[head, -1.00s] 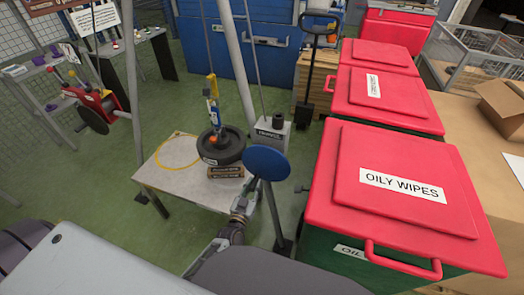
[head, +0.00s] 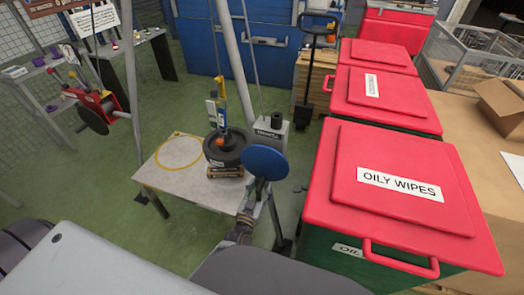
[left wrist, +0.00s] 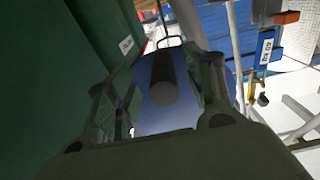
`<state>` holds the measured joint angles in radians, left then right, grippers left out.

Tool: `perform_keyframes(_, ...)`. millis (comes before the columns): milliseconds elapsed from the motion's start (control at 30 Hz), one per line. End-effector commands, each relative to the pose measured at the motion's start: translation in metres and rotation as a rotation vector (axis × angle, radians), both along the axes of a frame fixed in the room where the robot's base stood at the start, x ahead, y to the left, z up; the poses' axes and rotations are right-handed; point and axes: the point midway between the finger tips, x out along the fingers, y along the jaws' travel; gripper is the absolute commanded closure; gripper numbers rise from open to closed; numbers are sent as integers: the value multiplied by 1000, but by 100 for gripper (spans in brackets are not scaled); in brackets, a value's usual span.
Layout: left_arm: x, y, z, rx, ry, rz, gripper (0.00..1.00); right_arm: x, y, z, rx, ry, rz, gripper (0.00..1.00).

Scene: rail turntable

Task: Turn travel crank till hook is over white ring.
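The travel crank is a blue disc (head: 265,162) beside the small table. In the left wrist view its blue face (left wrist: 150,115) carries a dark round handle (left wrist: 162,92). My left gripper (left wrist: 168,75) is open, with a finger on each side of the handle and blue showing in the gaps. The yellow-and-blue hook block (head: 220,112) hangs on a line over a black round weight (head: 236,153). A yellow-edged ring (head: 163,178) lies on the table, left of the hook; I see no plainly white ring. My right gripper is out of view.
The pale table (head: 185,187) bears a wooden block (head: 226,172) under the weight. A grey frame leg (head: 235,65) rises behind it. Red-lidded bins (head: 400,215) stand close on the right.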

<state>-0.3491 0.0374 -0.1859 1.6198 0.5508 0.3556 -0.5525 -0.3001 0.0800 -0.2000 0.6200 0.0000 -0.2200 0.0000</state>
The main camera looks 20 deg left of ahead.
Motion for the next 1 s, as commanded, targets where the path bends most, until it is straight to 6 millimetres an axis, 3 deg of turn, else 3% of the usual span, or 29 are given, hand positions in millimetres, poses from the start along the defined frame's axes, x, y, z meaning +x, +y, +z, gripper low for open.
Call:
perform_keyframes(367, -3, 2, -1, 0, 1, 3, 46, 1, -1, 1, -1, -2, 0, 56)
perform_keyframes(1000, -33, 2, 0, -1, 1, 3, 46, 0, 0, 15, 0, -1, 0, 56)
